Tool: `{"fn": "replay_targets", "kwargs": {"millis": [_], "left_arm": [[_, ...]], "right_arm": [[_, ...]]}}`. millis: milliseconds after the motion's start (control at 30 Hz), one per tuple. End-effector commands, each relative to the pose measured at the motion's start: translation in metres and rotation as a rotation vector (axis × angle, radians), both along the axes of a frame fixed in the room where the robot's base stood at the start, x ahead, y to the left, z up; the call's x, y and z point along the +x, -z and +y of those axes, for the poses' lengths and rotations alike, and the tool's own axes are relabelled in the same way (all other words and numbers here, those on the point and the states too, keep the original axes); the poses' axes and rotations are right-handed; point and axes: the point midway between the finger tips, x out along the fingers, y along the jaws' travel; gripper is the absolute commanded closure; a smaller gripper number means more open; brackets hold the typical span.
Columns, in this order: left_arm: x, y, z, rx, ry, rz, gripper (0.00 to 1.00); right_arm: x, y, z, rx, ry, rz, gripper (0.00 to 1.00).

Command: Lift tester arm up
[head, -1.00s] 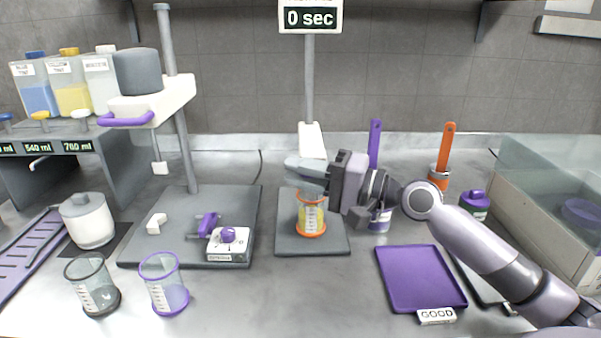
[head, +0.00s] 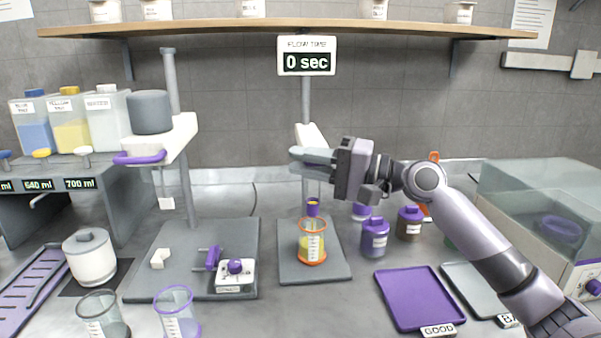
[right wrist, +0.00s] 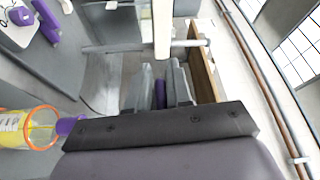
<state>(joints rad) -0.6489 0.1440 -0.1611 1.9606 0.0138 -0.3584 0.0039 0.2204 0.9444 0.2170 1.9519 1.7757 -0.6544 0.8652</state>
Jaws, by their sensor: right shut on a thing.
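The white tester arm (head: 311,138) sits on the grey post of the flow time stand, above the base plate (head: 330,266). It also shows at the top of the right wrist view (right wrist: 163,28). My right gripper (head: 308,160) is at its front end and shut on it; the fingers (right wrist: 158,88) close around a small purple part in the right wrist view. The exact contact is partly hidden by the fingers. Below, a purple-topped piece (head: 313,207) stands over the orange-rimmed beaker (head: 312,245) with yellow liquid. My left gripper is out of view.
A timer sign (head: 306,56) reads 0 sec, below a wooden shelf (head: 300,28). Purple-lidded jars (head: 375,240) stand right of the plate. A purple tray (head: 418,298) lies in front of them. Another tester stand (head: 190,262) is at left, a glass-sided box (head: 545,190) at right.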

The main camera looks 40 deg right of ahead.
Motion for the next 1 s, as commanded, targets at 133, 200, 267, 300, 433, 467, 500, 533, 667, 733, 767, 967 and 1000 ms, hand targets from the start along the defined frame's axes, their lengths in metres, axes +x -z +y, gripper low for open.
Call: {"fn": "replay_targets", "kwargs": {"millis": [133,200,267,300,433,467,500,533,667,733,767,967,1000], "left_arm": [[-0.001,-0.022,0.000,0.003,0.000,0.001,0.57],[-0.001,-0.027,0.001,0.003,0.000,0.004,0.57],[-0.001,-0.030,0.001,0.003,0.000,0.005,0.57],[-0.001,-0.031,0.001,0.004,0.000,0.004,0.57],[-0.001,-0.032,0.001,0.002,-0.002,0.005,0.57],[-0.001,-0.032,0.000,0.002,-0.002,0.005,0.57],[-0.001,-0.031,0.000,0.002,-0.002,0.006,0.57],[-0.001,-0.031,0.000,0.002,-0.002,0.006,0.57],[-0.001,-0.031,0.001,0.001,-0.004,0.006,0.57],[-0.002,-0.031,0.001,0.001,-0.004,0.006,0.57],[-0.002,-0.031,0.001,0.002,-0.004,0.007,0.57],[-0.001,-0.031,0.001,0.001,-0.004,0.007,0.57],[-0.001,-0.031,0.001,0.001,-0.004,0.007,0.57]], "right_arm": [[0.000,-0.030,0.001,0.005,-0.002,-0.004,1.00],[0.000,-0.036,0.001,0.006,-0.002,-0.003,1.00],[0.000,-0.040,0.001,0.007,-0.002,-0.002,1.00],[0.000,-0.041,0.001,0.007,-0.002,-0.002,1.00],[-0.001,-0.044,0.001,0.007,-0.003,-0.005,1.00],[-0.001,-0.044,0.001,0.007,-0.002,-0.007,1.00],[-0.001,-0.045,0.001,0.008,-0.002,-0.008,1.00],[-0.001,-0.045,0.001,0.008,-0.002,-0.009,1.00],[-0.001,-0.046,0.001,0.007,-0.001,-0.012,1.00],[-0.001,-0.047,0.000,0.007,-0.001,-0.013,0.71],[-0.001,-0.047,0.000,0.007,-0.001,-0.013,0.62],[-0.001,-0.044,0.001,0.004,-0.002,-0.008,0.62],[-0.001,-0.044,0.001,0.004,-0.002,-0.006,0.62]]}}
